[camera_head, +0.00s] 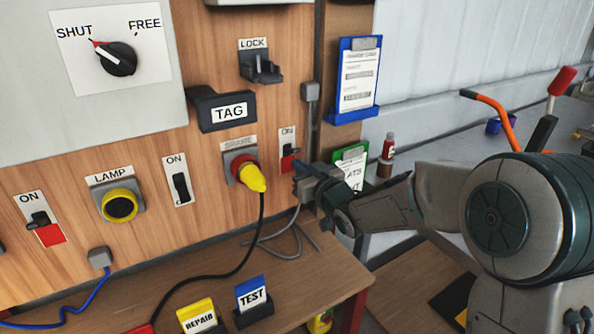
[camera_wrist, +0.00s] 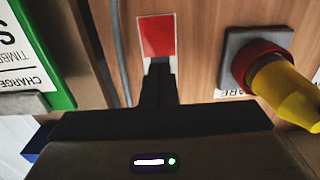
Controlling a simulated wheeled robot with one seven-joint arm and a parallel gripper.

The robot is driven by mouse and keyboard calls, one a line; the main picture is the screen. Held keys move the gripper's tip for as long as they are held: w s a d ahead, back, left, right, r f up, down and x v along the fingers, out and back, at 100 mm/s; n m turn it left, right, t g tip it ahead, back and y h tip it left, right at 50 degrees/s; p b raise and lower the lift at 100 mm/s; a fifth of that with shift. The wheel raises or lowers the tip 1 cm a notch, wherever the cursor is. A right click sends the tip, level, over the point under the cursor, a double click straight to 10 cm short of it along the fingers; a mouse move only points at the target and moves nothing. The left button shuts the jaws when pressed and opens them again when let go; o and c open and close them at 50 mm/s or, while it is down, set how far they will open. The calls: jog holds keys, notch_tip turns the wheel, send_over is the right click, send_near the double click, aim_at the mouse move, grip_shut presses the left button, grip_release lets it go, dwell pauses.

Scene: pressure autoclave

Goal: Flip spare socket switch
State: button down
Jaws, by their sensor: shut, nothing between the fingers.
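The spare socket (camera_head: 241,160) is a grey plate with a red ring, labelled SPARE, and a yellow plug (camera_head: 252,177) sits in it. The socket (camera_wrist: 245,50) and plug (camera_wrist: 290,92) also show at right in the wrist view. Just right of it in the head view is its switch plate (camera_head: 287,134), marked ON, with a dark lever (camera_head: 288,150) and a red patch (camera_head: 287,164) below. My gripper (camera_head: 297,170) is shut and empty at the plate's lower right. In the wrist view the fingertips (camera_wrist: 160,68) overlap the plate by the red patch (camera_wrist: 157,36), hiding the lever; contact cannot be told.
A grey conduit (camera_head: 312,125) runs down the panel close to my gripper. A green-framed card (camera_head: 352,165) hangs just right. A black cable (camera_head: 250,245) hangs from the plug. A TAG block (camera_head: 222,110) juts out above the socket.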

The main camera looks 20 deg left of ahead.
jog(key=b+v, duration=0.2)
jog(key=v, duration=0.6)
jog(key=shift+f, duration=0.4)
dwell(0.5)
jog(key=s+d+r+m+g+h+p, duration=0.15)
jog(key=d+m+h+p, duration=0.35)
jog(key=d, duration=0.6)
jog(key=s+d+r+m+h+p, duration=0.1)
jog(key=s+d+r+h+p, duration=0.15)
jog(key=d+h, duration=0.6)
jog(key=s+d+m+g+p, duration=0.2)
jog(key=s+d, duration=0.3)
jog(key=s, duration=0.4)
jog(key=s+d+r+m+g+p, duration=0.1)
jog(key=s+d+g+p, duration=0.4)
jog(key=s, duration=0.5)
jog(key=shift+d+r+m, duration=0.15)
jog(key=shift+d+m, duration=0.3)
jog(key=shift+m, duration=0.15)
jog(key=shift+s, duration=0.15)
